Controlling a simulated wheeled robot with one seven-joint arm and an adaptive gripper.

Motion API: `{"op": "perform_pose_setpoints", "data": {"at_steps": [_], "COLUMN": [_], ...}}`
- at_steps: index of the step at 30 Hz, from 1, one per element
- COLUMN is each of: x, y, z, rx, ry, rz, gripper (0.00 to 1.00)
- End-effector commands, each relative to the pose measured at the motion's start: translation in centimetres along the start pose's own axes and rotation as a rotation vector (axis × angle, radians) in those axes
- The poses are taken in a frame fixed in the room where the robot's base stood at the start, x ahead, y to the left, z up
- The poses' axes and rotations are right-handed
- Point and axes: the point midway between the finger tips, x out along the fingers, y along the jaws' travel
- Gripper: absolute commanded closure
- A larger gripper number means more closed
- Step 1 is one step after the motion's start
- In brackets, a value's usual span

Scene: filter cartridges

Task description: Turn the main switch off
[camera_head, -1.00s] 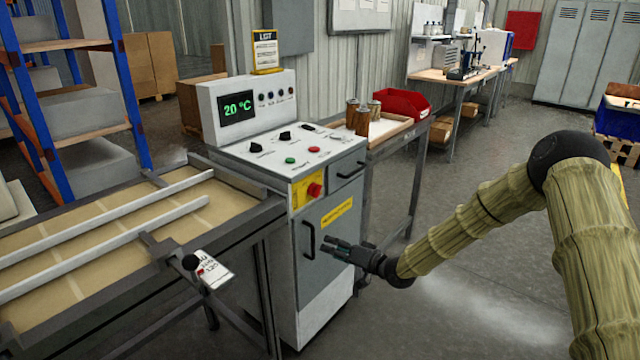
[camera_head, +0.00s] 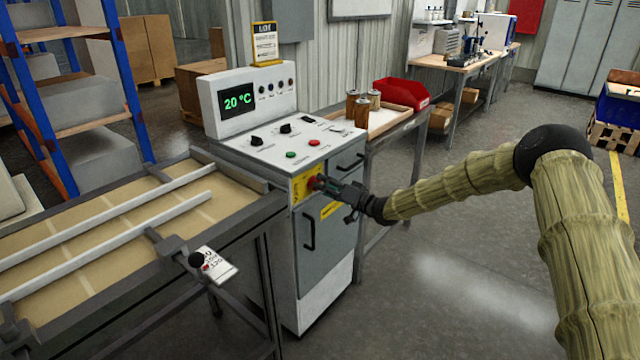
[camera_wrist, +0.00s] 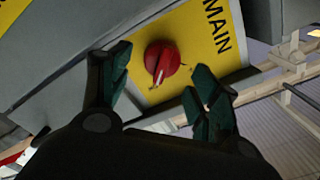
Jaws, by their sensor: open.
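The main switch is a red rotary knob (camera_wrist: 162,62) on a yellow plate (camera_wrist: 190,45) marked MAIN in the wrist view. It has a pale pointer mark on its handle. In the head view the knob (camera_head: 313,183) sits on the front upper corner of the grey control cabinet (camera_head: 325,285). My gripper (camera_head: 326,184) is open right in front of the knob. In the wrist view my gripper's (camera_wrist: 160,78) two dark green fingers stand on either side of the knob, with gaps between them and it. Contact is not visible.
The cabinet's top panel (camera_head: 270,152) carries black knobs, a green and a red button, and a display reading 20 °C (camera_head: 238,99). A conveyor table (camera_head: 100,240) stands at left. A side table with cans and a red bin (camera_head: 402,93) is behind.

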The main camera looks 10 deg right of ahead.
Motion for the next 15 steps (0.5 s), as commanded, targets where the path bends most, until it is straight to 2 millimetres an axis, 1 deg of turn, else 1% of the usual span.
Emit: {"op": "perform_pose_setpoints", "data": {"at_steps": [1,6,9,15], "x": [0.7,2.1,2.5,2.7], "y": [-0.1,0.0,-0.1,0.0], "z": [0.0,0.0,0.0,0.0], "rx": [-0.002,-0.001,-0.001,0.0], "ry": [0.0,0.001,0.0,0.0], "rz": [-0.001,0.0,-0.001,0.0], "gripper": [0.38,0.38,0.38,0.38]}}
